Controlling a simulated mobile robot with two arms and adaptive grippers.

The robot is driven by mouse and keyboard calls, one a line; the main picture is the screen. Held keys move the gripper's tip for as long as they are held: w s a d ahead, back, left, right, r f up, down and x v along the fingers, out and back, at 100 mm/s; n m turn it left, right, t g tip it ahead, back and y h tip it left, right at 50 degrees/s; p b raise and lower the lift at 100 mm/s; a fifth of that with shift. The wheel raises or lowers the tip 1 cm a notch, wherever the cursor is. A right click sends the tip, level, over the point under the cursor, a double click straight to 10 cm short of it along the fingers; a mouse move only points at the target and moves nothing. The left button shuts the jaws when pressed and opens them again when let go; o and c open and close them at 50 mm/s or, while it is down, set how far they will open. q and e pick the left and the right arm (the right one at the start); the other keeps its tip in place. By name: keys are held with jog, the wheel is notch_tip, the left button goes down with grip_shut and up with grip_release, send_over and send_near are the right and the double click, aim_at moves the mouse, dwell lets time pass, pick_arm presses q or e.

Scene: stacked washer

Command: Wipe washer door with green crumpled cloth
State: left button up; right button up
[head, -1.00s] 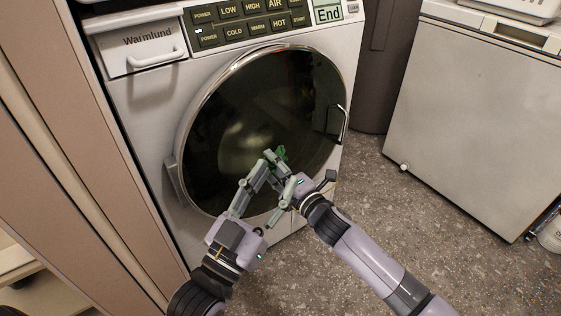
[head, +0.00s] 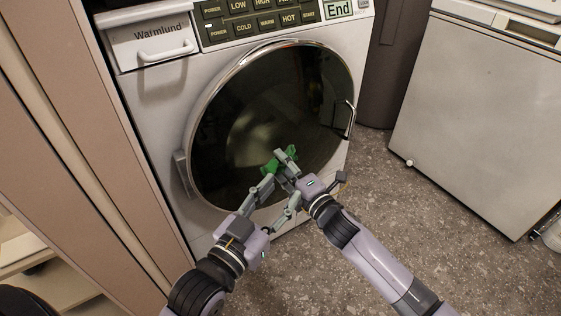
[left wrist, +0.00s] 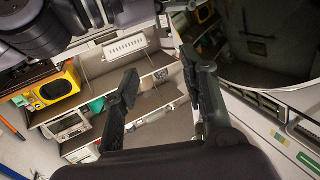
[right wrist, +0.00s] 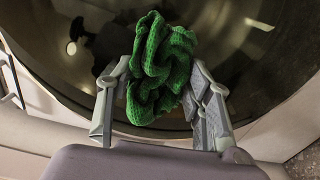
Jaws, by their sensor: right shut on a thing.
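The washer door (head: 235,125) is a large round dark glass with a chrome ring, closed on the white washer front. My right gripper (head: 283,168) is at the lower middle of the door, shut on the green crumpled cloth (head: 270,167). In the right wrist view the cloth (right wrist: 160,70) bunches up between the fingers, in front of the dark glass; contact with the glass is unclear. My left gripper (head: 279,197) is just below, close to the right one. In the left wrist view (left wrist: 163,90) its fingers are apart with nothing between them.
The door's handle (head: 350,120) is at its right edge and a hinge (head: 182,174) at its left. A white appliance (head: 475,110) stands at the right, a tan panel (head: 75,130) at the left. Speckled floor (head: 400,215) is free between. The left wrist view shows shelves (left wrist: 150,63).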

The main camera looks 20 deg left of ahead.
jog(key=shift+p+v, duration=0.55)
jog(key=shift+v, duration=0.4)
jog(key=shift+p+v, duration=0.5)
jog(key=shift+v, duration=0.35)
pick_arm(q)
jog(key=s+a+f+g+y, duration=0.1)
jog(key=s+f+g, duration=0.1)
jog(key=f, duration=0.3)
jog(key=s+a+f+g+y, duration=0.1)
jog(key=s+f+g, duration=0.1)
jog(key=f+g, duration=0.2)
jog(key=shift+s+a+f+g, duration=0.2)
jog(key=shift+a+f+g, duration=0.15)
jog(key=shift+f, duration=0.45)
pick_arm(e)
jog(key=shift+s+d, duration=0.2)
jog(key=shift+d, duration=0.1)
jog(key=shift+s+d+r+p, duration=0.1)
jog(key=shift+s+d+p, duration=0.25)
jog(key=shift+p, duration=0.1)
pick_arm(q)
jog(key=s+a+f+g+y, duration=0.1)
jog(key=s+a+f+g, duration=0.1)
jog(key=s+f+g, duration=0.2)
jog(key=shift+s+f+n+p, duration=0.15)
jog(key=shift+s+n+p, duration=0.25)
jog(key=shift+s, duration=0.6)
pick_arm(e)
jog(key=shift+v, duration=0.95)
